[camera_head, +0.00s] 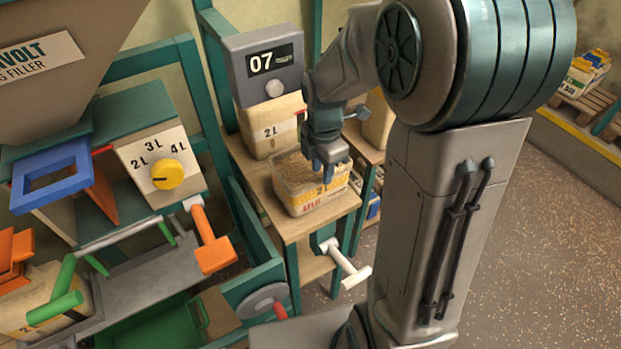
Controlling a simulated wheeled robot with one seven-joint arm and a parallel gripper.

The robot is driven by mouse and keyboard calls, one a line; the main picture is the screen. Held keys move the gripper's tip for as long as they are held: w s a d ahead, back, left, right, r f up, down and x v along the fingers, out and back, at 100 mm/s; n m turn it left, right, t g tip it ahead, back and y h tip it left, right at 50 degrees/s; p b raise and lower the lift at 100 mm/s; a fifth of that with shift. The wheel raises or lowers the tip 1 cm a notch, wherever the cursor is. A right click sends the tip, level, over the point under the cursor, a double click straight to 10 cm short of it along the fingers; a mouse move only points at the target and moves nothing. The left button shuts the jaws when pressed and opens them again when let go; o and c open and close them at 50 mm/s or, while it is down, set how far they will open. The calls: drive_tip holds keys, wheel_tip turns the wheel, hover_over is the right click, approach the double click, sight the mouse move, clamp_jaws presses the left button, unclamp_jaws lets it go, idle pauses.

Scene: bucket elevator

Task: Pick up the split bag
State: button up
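I cannot make out a clearly split bag. My gripper (327,165) points down at an open-topped, clear-looking container (300,200) with grainy beige contents and yellow and red print, standing on a wooden shelf. The fingers overlap its right part; I cannot tell whether they touch it or how far apart they are. Behind it stands a beige bag marked 2 L (270,130) under a grey unit reading 07 (265,65). Another beige bag (378,122) is partly hidden behind my arm. A beige bag (45,295) lies at lower left, partly covered by orange and green parts.
The wooden shelf (310,222) has a teal frame, with a white-handled lever (345,265) below. A dial box (160,168) and orange handle (212,245) are at left. A green bin (160,325) is below. Bags on a pallet (590,72) stand far right. Speckled floor at right is clear.

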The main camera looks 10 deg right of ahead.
wheel_tip(320, 180, down, 5)
drive_tip(key=shift+d+r, duration=0.1)
drive_tip(key=shift+r, duration=0.05)
clamp_jaws()
idle(1.4)
drive_tip(key=shift+w+r, duration=0.1)
drive_tip(key=shift+r, duration=0.05)
